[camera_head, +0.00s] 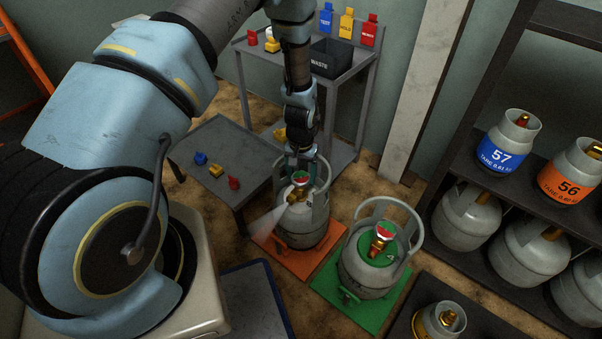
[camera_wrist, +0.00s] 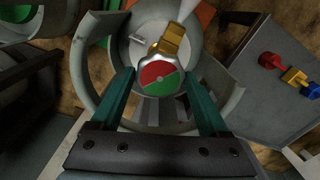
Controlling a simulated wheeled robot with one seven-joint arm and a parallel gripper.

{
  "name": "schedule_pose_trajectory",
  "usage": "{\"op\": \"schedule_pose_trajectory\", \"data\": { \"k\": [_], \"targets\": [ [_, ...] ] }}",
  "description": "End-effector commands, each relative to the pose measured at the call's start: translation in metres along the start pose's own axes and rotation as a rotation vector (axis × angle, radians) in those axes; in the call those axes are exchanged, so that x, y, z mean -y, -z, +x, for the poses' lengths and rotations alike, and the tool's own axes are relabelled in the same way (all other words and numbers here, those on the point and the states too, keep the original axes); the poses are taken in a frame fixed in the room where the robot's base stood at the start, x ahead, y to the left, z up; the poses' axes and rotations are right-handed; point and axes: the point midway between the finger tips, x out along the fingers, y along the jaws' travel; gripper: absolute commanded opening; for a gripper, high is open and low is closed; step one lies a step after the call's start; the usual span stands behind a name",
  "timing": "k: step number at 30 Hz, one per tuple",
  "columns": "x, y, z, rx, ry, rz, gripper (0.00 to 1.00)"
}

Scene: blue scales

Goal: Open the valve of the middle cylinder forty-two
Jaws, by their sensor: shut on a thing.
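The middle cylinder (camera_head: 307,232) is grey and stands upright on an orange scale (camera_head: 292,262); I cannot read its number. Its valve has a round red-and-green knob (camera_wrist: 158,77) on a brass body (camera_wrist: 170,40), inside the collar ring. My gripper (camera_head: 302,172) reaches down from above into the collar. In the wrist view its teal fingers (camera_wrist: 158,82) stand on either side of the knob and are shut on it. A pale spray (camera_head: 262,226) comes out of the valve toward the lower left. The knob is partly hidden by the gripper in the head view.
A second cylinder (camera_head: 372,262) with a green top stands close by at right on a green scale (camera_head: 392,300). A blue scale (camera_head: 258,290) lies at left. A low grey table (camera_head: 225,150) holds small coloured parts. Shelves with cylinders (camera_head: 470,215) stand at right.

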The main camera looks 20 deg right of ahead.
Motion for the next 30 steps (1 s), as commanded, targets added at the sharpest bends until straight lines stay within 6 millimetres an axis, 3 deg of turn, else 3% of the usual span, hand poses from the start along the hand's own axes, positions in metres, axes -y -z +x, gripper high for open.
{"op": "schedule_pose_trajectory", "data": {
  "k": [16,17,22,30],
  "targets": [
    [0.0002,-0.0002,0.0000,0.001,0.000,-0.026,0.23],
    [0.0002,-0.0002,0.0000,0.001,0.000,-0.026,0.79],
    [0.0002,-0.0002,0.0000,0.000,0.000,-0.025,0.98],
    [0.0001,0.0001,-0.0013,0.000,0.000,-0.025,1.00]
  ]
}}
